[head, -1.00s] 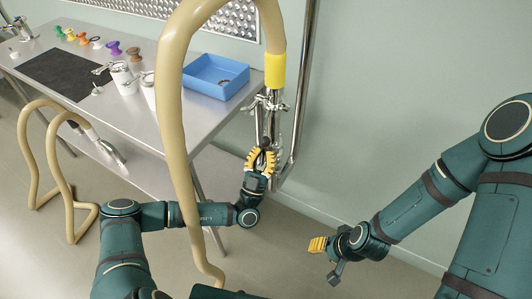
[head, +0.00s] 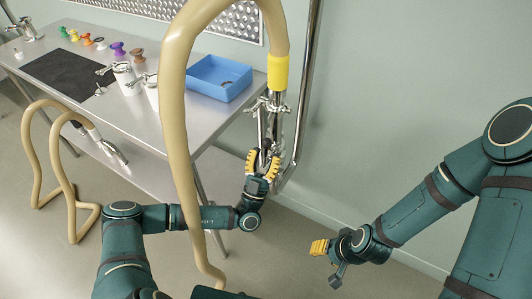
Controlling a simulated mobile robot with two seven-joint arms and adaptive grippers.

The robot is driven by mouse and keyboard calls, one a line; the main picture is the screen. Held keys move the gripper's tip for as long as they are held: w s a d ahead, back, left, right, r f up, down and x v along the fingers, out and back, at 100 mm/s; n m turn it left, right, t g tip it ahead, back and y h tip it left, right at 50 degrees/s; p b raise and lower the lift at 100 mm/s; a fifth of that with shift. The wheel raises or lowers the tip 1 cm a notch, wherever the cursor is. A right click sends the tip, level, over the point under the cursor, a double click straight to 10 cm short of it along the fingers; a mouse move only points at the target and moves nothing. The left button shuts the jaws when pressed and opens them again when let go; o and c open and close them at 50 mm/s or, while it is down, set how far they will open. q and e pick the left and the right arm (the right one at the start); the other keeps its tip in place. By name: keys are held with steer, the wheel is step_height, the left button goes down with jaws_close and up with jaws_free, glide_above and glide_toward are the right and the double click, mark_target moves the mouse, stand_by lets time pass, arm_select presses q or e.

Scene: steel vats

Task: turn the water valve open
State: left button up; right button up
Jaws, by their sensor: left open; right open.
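The water valve is on the steel pipework (head: 272,128) at the right end of the table, below the yellow collar of the hose. A clamp with small wing handles (head: 268,105) joins hose and pipe. My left gripper (head: 263,164) is open, its yellow fingers on either side of the lower pipework, where the valve handle is mostly hidden. I cannot tell whether the fingers touch it. My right gripper (head: 320,248) is open and empty, low over the floor and well away from the pipework.
A thick beige hose (head: 174,120) arches down in front of the table and crosses my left arm. The steel table (head: 180,118) holds a blue tray (head: 214,78), white jugs, coloured knobs and a black mat (head: 68,76). The floor and wall at right are clear.

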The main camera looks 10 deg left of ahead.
arm_select(q)
steer(key=v, duration=1.1)
steer(key=shift+s, duration=0.2)
